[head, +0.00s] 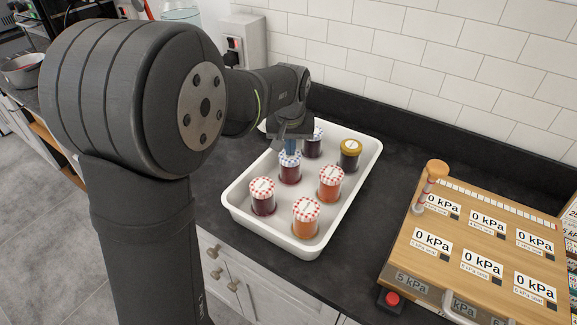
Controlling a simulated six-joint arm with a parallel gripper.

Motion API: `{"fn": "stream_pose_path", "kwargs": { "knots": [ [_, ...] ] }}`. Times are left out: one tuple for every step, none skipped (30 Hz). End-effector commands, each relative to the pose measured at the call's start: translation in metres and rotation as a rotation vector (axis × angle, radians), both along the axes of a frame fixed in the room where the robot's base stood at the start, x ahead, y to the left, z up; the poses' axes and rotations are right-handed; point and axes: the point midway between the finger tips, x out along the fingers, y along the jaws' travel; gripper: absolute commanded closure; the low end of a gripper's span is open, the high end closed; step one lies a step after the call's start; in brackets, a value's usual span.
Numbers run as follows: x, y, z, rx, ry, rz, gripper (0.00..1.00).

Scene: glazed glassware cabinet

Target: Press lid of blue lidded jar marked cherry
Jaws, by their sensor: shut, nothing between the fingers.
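A jar with a blue-checked lid (290,174) and dark red contents stands upright in the white tray (236,213). A second jar with a blue-checked lid (313,148) and darker contents stands just behind it to the right. The lid markings are too small to read, so I cannot tell which is marked cherry. My gripper (291,150) is shut and empty, pointing down directly over the nearer blue-lidded jar. Its tips are at or just above that lid; I cannot tell whether they touch it. Part of the lid's back edge is hidden by the gripper.
The tray also holds several red-checked jars (263,200) and a jar with a gold lid (349,154). To the right is a wooden board (460,243) with several "0 kPa" displays and a red button (392,298). A tiled wall (400,50) stands behind the dark counter.

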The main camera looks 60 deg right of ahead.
Motion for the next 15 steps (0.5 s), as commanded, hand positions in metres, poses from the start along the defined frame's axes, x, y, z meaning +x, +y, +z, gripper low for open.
{"fn": "stream_pose_path", "kwargs": {
  "knots": [
    [0.000, 0.000, -0.002, 0.003, 0.001, 0.000, 1.00],
    [0.000, 0.000, -0.002, 0.003, 0.001, 0.000, 1.00],
    [0.000, 0.001, -0.002, 0.003, 0.001, 0.000, 1.00],
    [0.000, 0.001, -0.002, 0.003, 0.001, 0.000, 1.00],
    [0.000, 0.001, -0.002, 0.004, 0.001, 0.000, 1.00],
    [0.000, 0.001, -0.002, 0.004, 0.001, 0.000, 1.00],
    [0.000, 0.001, -0.001, 0.004, 0.001, 0.000, 1.00],
    [0.000, 0.001, 0.000, 0.003, 0.001, 0.000, 1.00],
    [0.000, 0.000, 0.003, 0.003, 0.001, 0.000, 1.00],
    [0.000, 0.000, 0.005, 0.002, 0.001, 0.000, 1.00],
    [0.000, 0.000, 0.008, 0.001, 0.001, 0.000, 1.00],
    [0.000, 0.000, 0.012, 0.001, 0.001, 0.000, 1.00],
    [0.000, 0.000, 0.015, 0.002, 0.001, 0.000, 1.00],
    [0.000, 0.000, 0.019, 0.002, 0.001, 0.000, 1.00],
    [0.000, 0.000, 0.023, 0.000, 0.000, 0.000, 1.00]
  ]
}}
